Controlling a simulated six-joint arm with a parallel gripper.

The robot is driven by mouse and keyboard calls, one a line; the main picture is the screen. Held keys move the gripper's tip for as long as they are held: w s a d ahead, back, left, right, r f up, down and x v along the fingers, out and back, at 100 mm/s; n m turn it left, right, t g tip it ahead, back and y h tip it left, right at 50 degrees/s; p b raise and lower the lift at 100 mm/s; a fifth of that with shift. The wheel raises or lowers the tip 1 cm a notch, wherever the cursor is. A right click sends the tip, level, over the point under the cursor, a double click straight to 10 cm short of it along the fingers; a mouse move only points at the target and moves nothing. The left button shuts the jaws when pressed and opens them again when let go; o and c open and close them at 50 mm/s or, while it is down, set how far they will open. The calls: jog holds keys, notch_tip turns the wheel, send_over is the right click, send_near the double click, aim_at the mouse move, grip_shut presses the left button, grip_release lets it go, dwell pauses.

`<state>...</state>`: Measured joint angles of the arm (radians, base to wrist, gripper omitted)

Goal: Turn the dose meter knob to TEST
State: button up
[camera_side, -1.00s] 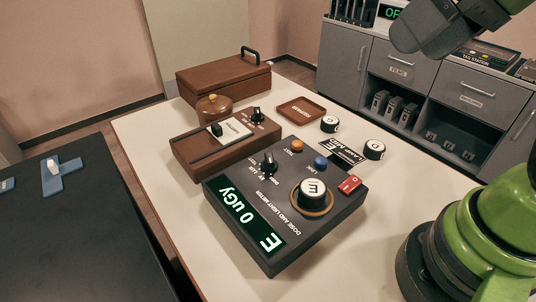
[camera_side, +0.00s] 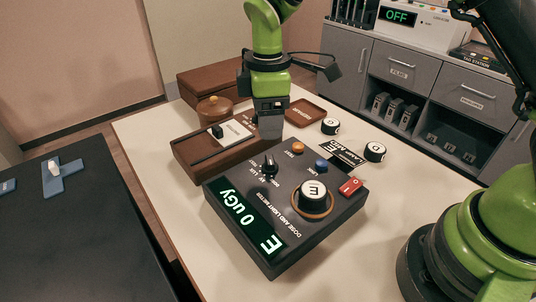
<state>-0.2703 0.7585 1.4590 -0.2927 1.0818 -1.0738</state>
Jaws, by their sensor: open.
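The dose and light meter (camera_side: 285,235) is a dark grey box on the cream table, with a green-lit display (camera_side: 246,219) reading "E 0 uGy". Its small black knob (camera_side: 269,166) is at the upper left of the panel; its pointer setting is too small to read. An orange button (camera_side: 298,148), a blue button (camera_side: 321,166), a red switch (camera_side: 350,187) and a round cap marked E (camera_side: 313,195) are on the same box. My gripper (camera_side: 270,132) points down behind the knob, apart from it in the picture, over the brown box's right end. Its fingers are seen edge-on.
The brown wooden box (camera_side: 205,155) with a slider stands behind the meter. A round lidded pot (camera_side: 214,107), a brown case (camera_side: 208,84) and a brown tray (camera_side: 305,112) are farther back. Loose black caps (camera_side: 374,152) lie at right.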

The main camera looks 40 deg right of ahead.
aim_at(268, 159)
notch_tip(268, 159, down, 9)
jog(key=shift+f, duration=0.15)
dwell(0.4)
jog(key=c, duration=0.9)
